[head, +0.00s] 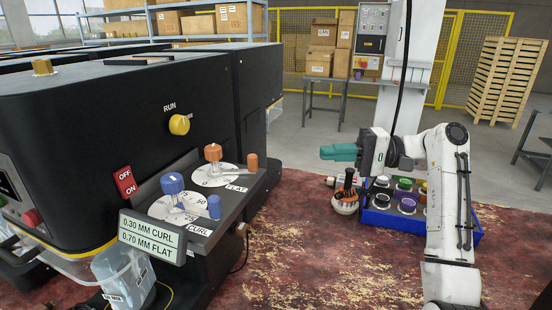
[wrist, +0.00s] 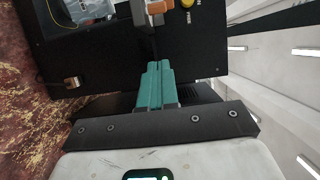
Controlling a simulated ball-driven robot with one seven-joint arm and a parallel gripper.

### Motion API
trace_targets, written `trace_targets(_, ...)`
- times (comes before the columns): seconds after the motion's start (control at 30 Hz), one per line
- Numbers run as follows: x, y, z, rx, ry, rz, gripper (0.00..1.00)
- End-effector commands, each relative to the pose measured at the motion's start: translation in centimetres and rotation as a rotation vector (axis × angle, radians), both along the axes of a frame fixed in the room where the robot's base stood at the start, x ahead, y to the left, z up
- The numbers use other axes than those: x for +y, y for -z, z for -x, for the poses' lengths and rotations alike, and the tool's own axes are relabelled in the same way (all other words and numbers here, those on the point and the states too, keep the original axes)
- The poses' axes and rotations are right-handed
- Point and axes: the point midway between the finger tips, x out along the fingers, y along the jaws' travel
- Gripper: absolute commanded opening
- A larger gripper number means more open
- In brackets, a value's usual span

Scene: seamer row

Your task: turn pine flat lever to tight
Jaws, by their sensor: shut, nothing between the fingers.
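The flat lever, a small orange cylinder (head: 252,162), stands at the right of the white FLAT dial (head: 201,180) on the machine's front ledge. The dial carries a larger orange knob (head: 213,153). I cannot read the word pine on the machine. My gripper (head: 324,152) has teal fingers and is shut and empty in the air, well to the right of the lever. In the wrist view the shut fingers (wrist: 159,66) point towards the dark machine, with orange parts (wrist: 158,7) at the top edge, apart from the fingers.
A blue knob (head: 172,184) and a blue lever (head: 214,206) belong to the CURL dial beside it. A sign (head: 150,238) reads 0.30 MM CURL, 0.70 MM FLAT. A blue crate (head: 381,219) of round items stands below my arm. The air between gripper and lever is clear.

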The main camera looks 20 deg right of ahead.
Motion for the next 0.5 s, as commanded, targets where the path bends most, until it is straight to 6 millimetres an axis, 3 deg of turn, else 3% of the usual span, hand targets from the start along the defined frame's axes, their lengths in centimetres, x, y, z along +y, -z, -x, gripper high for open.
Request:
trace_targets(0.17,0.6,-0.4,-0.1,-0.002,-0.012,-0.009,0.0)
trace_targets(0.5,6.2,-0.5,-2.4,-0.002,-0.011,-0.008,0.0)
